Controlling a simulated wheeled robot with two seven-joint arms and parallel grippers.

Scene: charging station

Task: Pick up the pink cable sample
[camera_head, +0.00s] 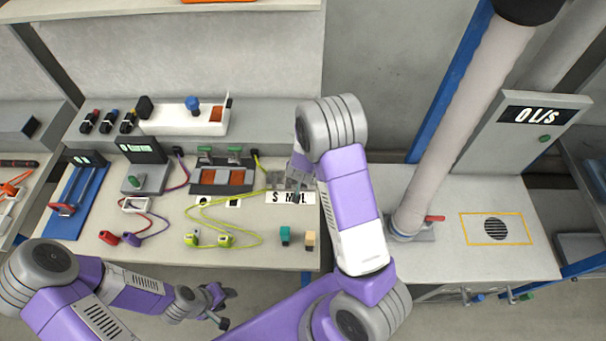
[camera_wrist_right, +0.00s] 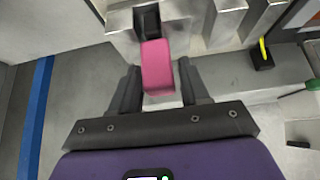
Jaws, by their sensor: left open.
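The pink cable sample (camera_wrist_right: 157,68) shows in the right wrist view, in front of a grey metal block with a dark square opening (camera_wrist_right: 148,22). My right gripper (camera_wrist_right: 163,88) is open, with one finger on each side of the sample and a visible gap to each. In the head view the sample is hidden, and my right arm covers most of that gripper near the metal blocks (camera_head: 280,180) behind the S M L label (camera_head: 290,198). My left gripper (camera_head: 222,306) is open and empty, low in front of the bench edge.
The bench (camera_head: 270,255) holds red, purple and yellow-green cables, a teal block (camera_head: 285,235) and a beige block (camera_head: 310,239). A white tray (camera_head: 185,121) is at the back. A thick hose (camera_head: 460,120) and a display panel (camera_head: 530,115) stand right of my right arm.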

